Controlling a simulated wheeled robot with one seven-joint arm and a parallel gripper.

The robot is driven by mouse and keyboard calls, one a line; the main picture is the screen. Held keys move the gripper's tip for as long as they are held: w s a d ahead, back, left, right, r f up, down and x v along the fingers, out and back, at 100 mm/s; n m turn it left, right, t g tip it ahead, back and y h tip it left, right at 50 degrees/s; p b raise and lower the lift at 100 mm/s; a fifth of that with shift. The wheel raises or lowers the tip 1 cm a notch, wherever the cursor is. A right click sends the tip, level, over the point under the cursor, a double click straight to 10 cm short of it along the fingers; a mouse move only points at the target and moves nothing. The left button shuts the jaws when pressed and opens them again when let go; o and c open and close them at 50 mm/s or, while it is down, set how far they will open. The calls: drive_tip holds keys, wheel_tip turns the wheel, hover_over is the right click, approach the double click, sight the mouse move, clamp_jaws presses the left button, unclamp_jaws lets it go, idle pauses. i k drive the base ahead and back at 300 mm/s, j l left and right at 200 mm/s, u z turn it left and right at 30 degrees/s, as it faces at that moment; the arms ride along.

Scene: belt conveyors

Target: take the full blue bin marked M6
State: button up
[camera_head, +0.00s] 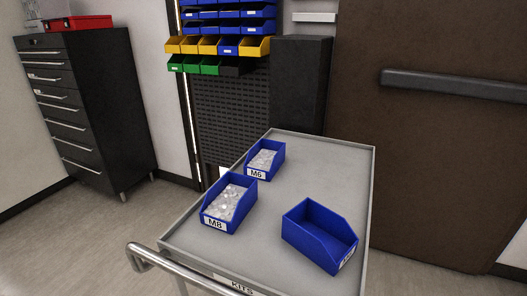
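The blue bin marked M6 (277,166) stands upright towards the back of the grey cart top (325,158), filled with small pale parts. Its white label faces me. A second blue bin, marked M8 (244,220), stands in front of it and to the left, also holding pale parts. A third blue bin (312,234) stands at the right, turned at an angle. It looks empty, and its label is too oblique to read. My gripper is not in view.
The cart has a raised rim, a metal push handle (177,267) at the front left and a KITS label. A black drawer cabinet (110,105) stands at the left. A wall rack of coloured bins (218,46) and a dark cabinet (300,85) are behind the cart. Floor at left is clear.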

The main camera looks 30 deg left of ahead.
sight(262, 160)
drive_tip(key=u, duration=1.2)
drive_tip(key=i+j+z, duration=0.1)
drive_tip(key=j+z, duration=0.2)
drive_tip(key=j, duration=0.65)
drive_tip(key=j+z, duration=0.35)
drive_tip(key=j, duration=0.6)
drive_tip(key=i+j+z, duration=0.15)
drive_tip(key=j+z, duration=0.3)
drive_tip(key=j, duration=0.55)
drive_tip(key=j+z, duration=0.4)
drive_tip(key=j, duration=0.55)
drive_tip(key=i+j+z, duration=0.2)
drive_tip(key=j, duration=0.25)
drive_tip(key=i+j+z, duration=0.2)
drive_tip(key=j, duration=0.2)
drive_tip(key=j+z, duration=0.2)
drive_tip(key=j, duration=0.25)
drive_tip(key=i+j, duration=0.15)
drive_tip(key=j, duration=0.15)
drive_tip(key=z, duration=0.05)
